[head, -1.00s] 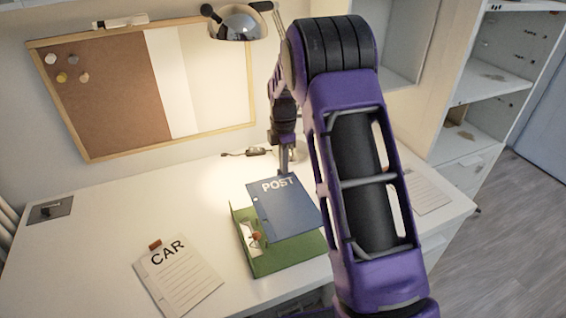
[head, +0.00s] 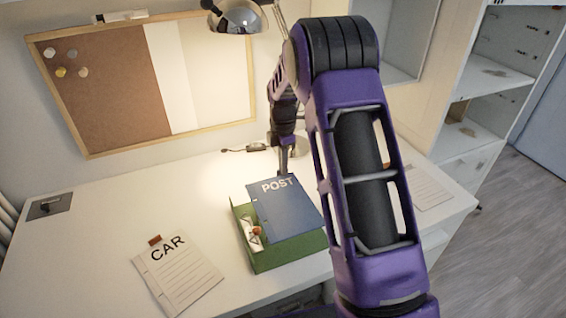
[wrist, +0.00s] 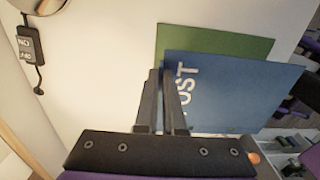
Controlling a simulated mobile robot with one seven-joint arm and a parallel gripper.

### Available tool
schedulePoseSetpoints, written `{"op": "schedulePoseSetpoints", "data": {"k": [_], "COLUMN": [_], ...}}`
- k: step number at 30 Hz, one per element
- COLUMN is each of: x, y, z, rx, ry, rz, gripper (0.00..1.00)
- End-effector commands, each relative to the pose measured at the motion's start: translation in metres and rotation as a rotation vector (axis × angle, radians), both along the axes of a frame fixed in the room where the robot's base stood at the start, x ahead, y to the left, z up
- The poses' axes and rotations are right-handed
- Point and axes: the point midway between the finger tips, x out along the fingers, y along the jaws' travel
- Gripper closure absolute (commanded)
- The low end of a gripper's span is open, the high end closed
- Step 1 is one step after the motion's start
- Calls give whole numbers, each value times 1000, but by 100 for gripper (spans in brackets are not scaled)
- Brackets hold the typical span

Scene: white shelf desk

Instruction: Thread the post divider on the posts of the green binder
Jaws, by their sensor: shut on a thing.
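The blue divider marked POST (head: 290,208) lies over the open green binder (head: 288,254) in the head view. In the wrist view the divider (wrist: 235,95) covers much of the green binder (wrist: 215,43). My gripper (head: 284,170) is shut on the divider's far edge, by the POST lettering. In the wrist view its fingers (wrist: 168,75) close on that edge. The binder's metal mechanism with an orange part (head: 256,231) shows left of the divider. I cannot tell whether the posts pass through the divider's holes.
A CAR sheet (head: 178,272) lies left of the binder. Another lined sheet (head: 428,188) lies at the right, partly behind my arm. A lamp (head: 238,17) stands at the back, with a cord switch (wrist: 30,45) near it. The left desk is mostly clear.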

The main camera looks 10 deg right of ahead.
Motion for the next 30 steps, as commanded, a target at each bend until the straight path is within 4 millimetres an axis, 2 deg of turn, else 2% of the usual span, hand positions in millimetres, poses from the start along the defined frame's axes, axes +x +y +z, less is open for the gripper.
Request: {"op": "schedulePoseSetpoints", "data": {"k": [15, 30], "x": [0, 0], "y": [0, 0], "z": [-37, -41], "rx": [0, 0], "ry": [0, -1], "rz": [0, 0], "gripper": [100, 100]}}
